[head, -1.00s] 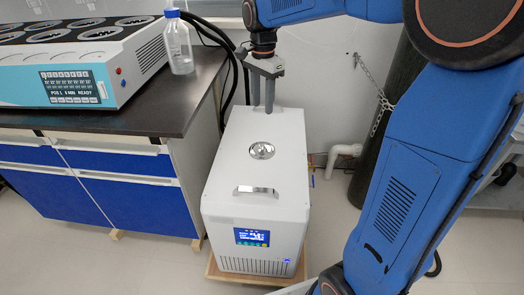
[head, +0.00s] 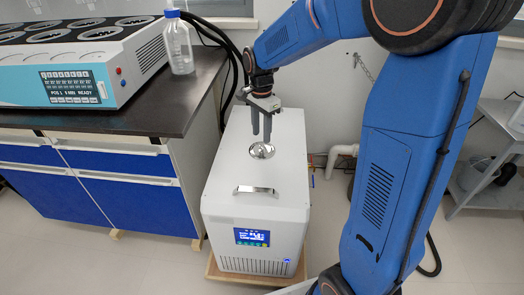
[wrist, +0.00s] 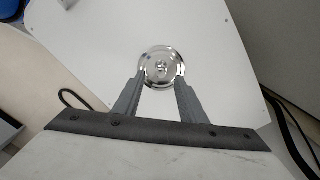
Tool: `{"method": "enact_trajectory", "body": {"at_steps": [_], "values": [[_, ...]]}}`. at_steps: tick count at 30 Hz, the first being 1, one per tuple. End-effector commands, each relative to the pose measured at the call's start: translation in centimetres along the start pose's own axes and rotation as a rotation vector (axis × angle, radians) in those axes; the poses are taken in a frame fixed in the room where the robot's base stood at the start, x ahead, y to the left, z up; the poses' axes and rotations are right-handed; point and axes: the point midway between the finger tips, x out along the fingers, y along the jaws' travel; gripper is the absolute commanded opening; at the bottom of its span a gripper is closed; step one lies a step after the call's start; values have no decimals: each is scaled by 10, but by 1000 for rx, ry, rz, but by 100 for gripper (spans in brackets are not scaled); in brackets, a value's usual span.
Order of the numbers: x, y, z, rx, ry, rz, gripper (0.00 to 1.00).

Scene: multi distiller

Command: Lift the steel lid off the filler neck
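The steel lid (head: 262,151) is a shiny round disc with a small knob, on top of the white chiller unit (head: 240,172). In the wrist view the lid (wrist: 161,67) lies at the fingertips, with its knob (wrist: 162,67) between and just beyond them. My gripper (head: 261,140) points down over the back edge of the lid. I cannot tell how high the tips are above the lid. The filler neck is hidden under the lid.
A steel handle (head: 256,191) stands on the unit's top, in front of the lid. To the left is a bench (head: 140,122) with a clear blue-capped bottle (head: 179,45) and a multi-position heater (head: 75,75). Dark hoses (head: 228,60) run behind the unit.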

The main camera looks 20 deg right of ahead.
Motion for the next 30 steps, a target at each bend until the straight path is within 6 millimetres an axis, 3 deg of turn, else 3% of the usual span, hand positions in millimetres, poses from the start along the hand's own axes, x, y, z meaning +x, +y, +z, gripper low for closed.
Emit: {"method": "enact_trajectory", "body": {"at_steps": [12, 22, 23, 27, 30], "values": [[46, -3, -6, 0, 0, 2, 38], [52, -4, -6, 0, 0, 0, 38], [52, -4, -6, 0, 0, 0, 35], [52, -4, -6, 0, 0, 0, 2], [52, -4, -6, 0, 0, 0, 0]]}}
